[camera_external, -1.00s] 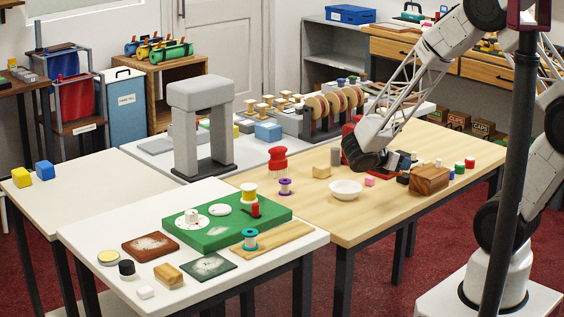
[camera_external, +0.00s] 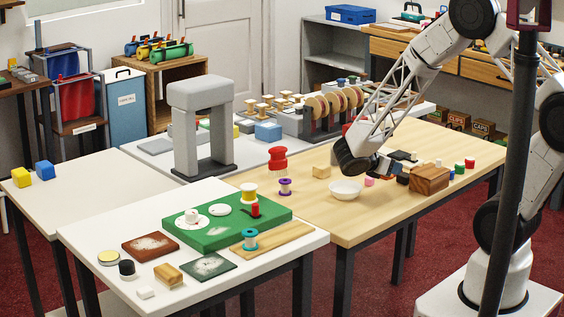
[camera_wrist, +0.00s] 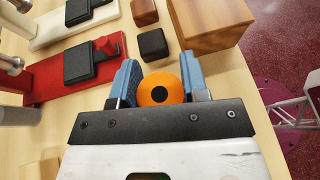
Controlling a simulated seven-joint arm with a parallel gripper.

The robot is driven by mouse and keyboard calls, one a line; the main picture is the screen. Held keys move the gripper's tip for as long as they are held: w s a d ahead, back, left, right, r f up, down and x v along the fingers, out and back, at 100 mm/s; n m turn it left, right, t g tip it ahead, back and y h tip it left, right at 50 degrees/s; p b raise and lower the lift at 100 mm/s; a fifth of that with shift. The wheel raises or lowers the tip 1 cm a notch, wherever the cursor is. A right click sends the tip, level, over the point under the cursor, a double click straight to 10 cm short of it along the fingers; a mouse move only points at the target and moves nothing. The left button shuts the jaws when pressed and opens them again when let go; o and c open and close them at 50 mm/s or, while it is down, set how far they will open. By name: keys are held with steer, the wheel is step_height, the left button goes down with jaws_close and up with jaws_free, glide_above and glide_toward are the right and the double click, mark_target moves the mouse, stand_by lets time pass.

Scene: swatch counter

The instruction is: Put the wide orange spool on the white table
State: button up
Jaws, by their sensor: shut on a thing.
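An orange spool (camera_wrist: 154,88) with a dark centre hole shows end-on in the wrist view, between the blue fingers of my gripper (camera_wrist: 160,78). The fingers are shut on its two sides. In the external view my gripper (camera_external: 384,166) is over the wooden table, just behind and right of the white bowl; the spool cannot be made out there. White tabletops show at the front left (camera_external: 88,235) and at the far left (camera_external: 95,190). Whether the spool touches the table beneath it cannot be told.
A wooden block (camera_external: 430,179) stands right of my gripper, and a white bowl (camera_external: 345,190) at its left. A red spool (camera_external: 278,160), a purple spool (camera_external: 285,187) and a tall grey arch (camera_external: 203,125) stand further left. The front white table holds a green board (camera_external: 225,232) and several small items.

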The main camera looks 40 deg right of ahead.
steer(key=w+d, duration=0.1)
steer(key=w, duration=0.2)
steer(key=w+d, duration=0.1)
steer(key=w, duration=0.3)
steer(key=w+d+f, duration=0.1)
steer(key=w, duration=0.3)
steer(key=shift+w, duration=0.25)
steer(key=shift+f, duration=1.8)
steer(key=o, duration=0.6)
steer(key=shift+f, duration=0.1)
